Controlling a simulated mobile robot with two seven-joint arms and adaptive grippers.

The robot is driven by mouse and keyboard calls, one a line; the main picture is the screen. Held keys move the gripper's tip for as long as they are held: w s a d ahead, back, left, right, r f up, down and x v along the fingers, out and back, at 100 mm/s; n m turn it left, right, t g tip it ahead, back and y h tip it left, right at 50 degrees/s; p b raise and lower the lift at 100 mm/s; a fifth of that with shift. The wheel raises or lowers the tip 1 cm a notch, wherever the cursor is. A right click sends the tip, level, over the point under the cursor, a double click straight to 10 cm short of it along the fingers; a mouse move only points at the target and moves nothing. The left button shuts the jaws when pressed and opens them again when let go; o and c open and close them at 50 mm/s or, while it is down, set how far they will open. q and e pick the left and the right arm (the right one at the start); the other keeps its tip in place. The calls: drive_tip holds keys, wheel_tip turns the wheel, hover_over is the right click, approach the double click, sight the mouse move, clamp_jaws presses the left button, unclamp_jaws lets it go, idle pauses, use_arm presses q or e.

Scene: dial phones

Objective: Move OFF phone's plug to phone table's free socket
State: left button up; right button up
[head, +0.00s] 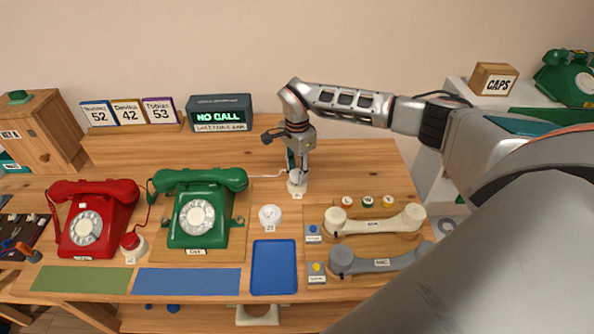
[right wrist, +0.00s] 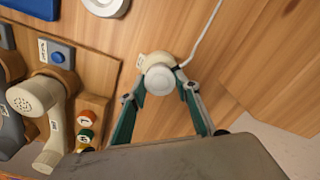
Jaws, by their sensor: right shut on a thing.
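My right gripper (head: 296,172) is above the wooden table, fingers pointing down, shut on a white round plug (right wrist: 160,78). A cream socket (head: 297,190) with a small number tag is directly under it; I cannot tell whether the plug is seated in it or just above. A white cord (right wrist: 203,35) runs from the plug toward the green phone (head: 195,215). A white round socket (head: 270,215) stands right of the green phone with nothing in it. The red phone (head: 92,222) is at left, and a red plug (head: 130,240) sits on a socket beside it. My left gripper is not in view.
A blue tray (head: 274,268) lies in front. Cream and grey handsets (head: 375,224) rest on a wooden board at right. A "NO CALL" display (head: 219,113) and number cards stand behind. Another green phone (head: 570,78) and a CAPS box (head: 492,79) are on the right cabinet.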

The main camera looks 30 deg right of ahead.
drive_tip(key=shift+f+b, duration=0.35)
drive_tip(key=shift+f, duration=0.4)
idle(0.3)
drive_tip(key=o, duration=1.1)
drive_tip(key=shift+c, duration=0.2)
wheel_tip(320, 180, up, 12)
drive_tip(key=shift+s, duration=0.1)
